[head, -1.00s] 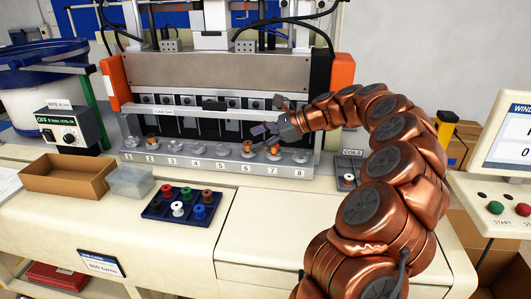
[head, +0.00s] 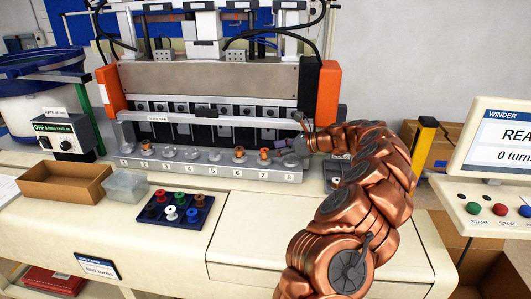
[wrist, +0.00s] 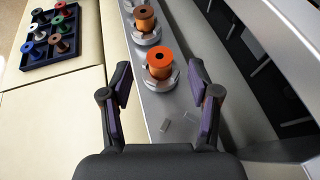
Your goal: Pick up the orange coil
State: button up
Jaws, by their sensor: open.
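The orange coil (head: 265,154) stands upright on the station marked 7 of the grey numbered rail (head: 208,171). In the wrist view the orange coil (wrist: 160,66) sits on a round metal holder, just beyond the fingertips and roughly centred between them. My gripper (wrist: 160,88) is open and empty, with dark purple pads on its fingers. In the head view my gripper (head: 284,148) is just to the right of the orange coil, near station 8. A browner copper coil (wrist: 144,20) stands on the neighbouring holder, farther off in the wrist view.
A dark blue tray (head: 158,221) with several coloured spools lies on the bench. A cardboard box (head: 65,195) and a clear bin (head: 125,187) stand to its left. The winding machine (head: 215,85) rises behind the rail. The bench front is clear right of the tray.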

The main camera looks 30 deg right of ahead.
aim_at(265, 154)
jog(key=p+x, duration=0.1)
jog(key=x, duration=0.2)
jog(key=shift+w+a+f, duration=0.15)
jog(key=shift+w+f, duration=0.05)
jog(key=c, duration=1)
